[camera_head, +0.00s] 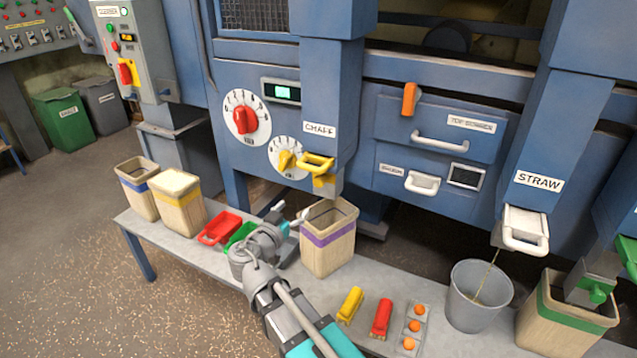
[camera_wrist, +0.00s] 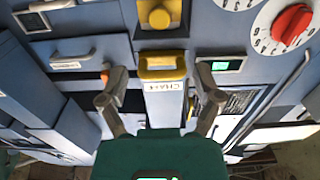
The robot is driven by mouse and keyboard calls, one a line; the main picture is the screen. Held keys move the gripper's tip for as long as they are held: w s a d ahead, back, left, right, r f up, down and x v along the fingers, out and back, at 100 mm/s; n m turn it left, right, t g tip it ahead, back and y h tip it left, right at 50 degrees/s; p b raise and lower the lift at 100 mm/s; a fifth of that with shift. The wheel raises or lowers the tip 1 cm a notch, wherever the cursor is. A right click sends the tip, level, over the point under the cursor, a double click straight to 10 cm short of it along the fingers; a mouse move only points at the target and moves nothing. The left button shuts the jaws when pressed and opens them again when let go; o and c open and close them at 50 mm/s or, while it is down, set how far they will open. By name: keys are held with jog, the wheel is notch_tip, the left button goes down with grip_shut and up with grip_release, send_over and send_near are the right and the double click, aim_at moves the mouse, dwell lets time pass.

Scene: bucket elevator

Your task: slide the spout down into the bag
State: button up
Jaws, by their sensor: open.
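The chaff spout (camera_head: 324,182) is yellow, with a yellow handle (camera_head: 314,162), on the blue CHAFF chute (camera_head: 330,110). It sits above the open mouth of a purple-banded bag (camera_head: 325,255), apart from it. My gripper (camera_head: 290,213) is open and empty beside the bag's left rim, below and left of the handle. In the wrist view, the open fingers of my gripper (camera_wrist: 163,95) flank the CHAFF label (camera_wrist: 164,85), and the yellow handle (camera_wrist: 163,66) appears beyond the fingertips. I see no contact with the handle. The bag cannot be made out in the wrist view.
A STRAW spout with white handle (camera_head: 524,229) hangs over a grey bucket (camera_head: 478,298). A green-banded bag (camera_head: 560,322) stands at right. Red (camera_head: 220,228) and green (camera_head: 240,236) trays lie behind my wrist. Yellow- and blue-banded bags stand on the bench's left end.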

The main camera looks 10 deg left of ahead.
aim_at(317, 184)
jog(key=shift+w, duration=0.1)
jog(key=x, duration=1.3)
jog(key=shift+w+d, duration=0.15)
jog(key=shift+w, duration=0.15)
jog(key=shift+f, duration=0.1)
grip_shut()
